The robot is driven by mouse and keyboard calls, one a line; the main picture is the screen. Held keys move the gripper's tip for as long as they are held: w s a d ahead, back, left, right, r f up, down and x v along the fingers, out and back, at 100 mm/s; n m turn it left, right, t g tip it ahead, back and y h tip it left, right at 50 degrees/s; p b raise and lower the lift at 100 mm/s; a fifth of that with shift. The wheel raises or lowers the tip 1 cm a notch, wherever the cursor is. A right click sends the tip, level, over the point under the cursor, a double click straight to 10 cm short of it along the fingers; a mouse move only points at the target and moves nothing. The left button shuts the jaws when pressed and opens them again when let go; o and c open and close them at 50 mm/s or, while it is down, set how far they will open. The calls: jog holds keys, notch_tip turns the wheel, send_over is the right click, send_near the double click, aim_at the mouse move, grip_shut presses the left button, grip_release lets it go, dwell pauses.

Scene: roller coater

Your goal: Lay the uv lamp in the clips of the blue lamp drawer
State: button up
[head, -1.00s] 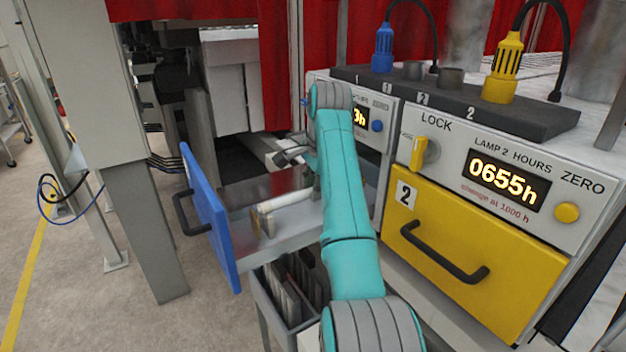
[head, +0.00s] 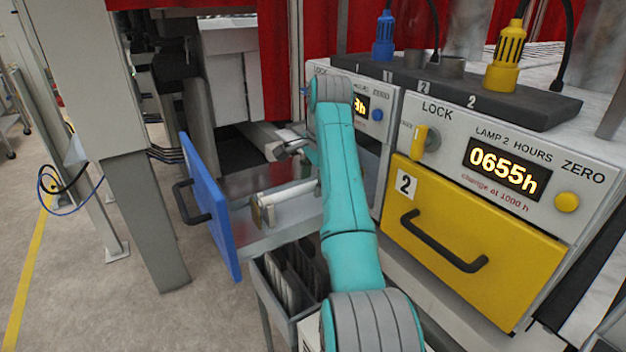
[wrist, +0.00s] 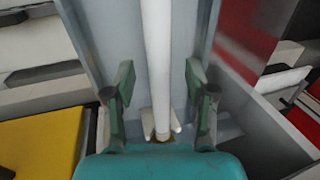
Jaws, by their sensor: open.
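The blue lamp drawer (head: 208,205) is pulled out at the left of the machine. The white tube of the UV lamp (head: 287,200) lies lengthwise in it, and its near end is at a clip (head: 256,213) behind the blue front. In the wrist view, the lamp (wrist: 157,45) runs between the two fingers of my gripper (wrist: 160,78), with a visible gap on each side. A pale clip (wrist: 176,127) flanks its lower end. My gripper is open, low over the drawer in the head view (head: 292,150). My arm hides the lamp's far end there.
The yellow drawer (head: 470,255) is closed, to the right of my arm. A grey bin with slots (head: 290,285) stands below the open drawer. A grey post (head: 145,220) stands left of the blue front. Red curtains (head: 280,60) hang behind.

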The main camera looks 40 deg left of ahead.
jog(key=v, duration=0.7)
jog(key=shift+r, duration=0.2)
jog(key=shift+r, duration=0.15)
notch_tip(320, 180, up, 10)
dwell(1.3)
dwell(0.5)
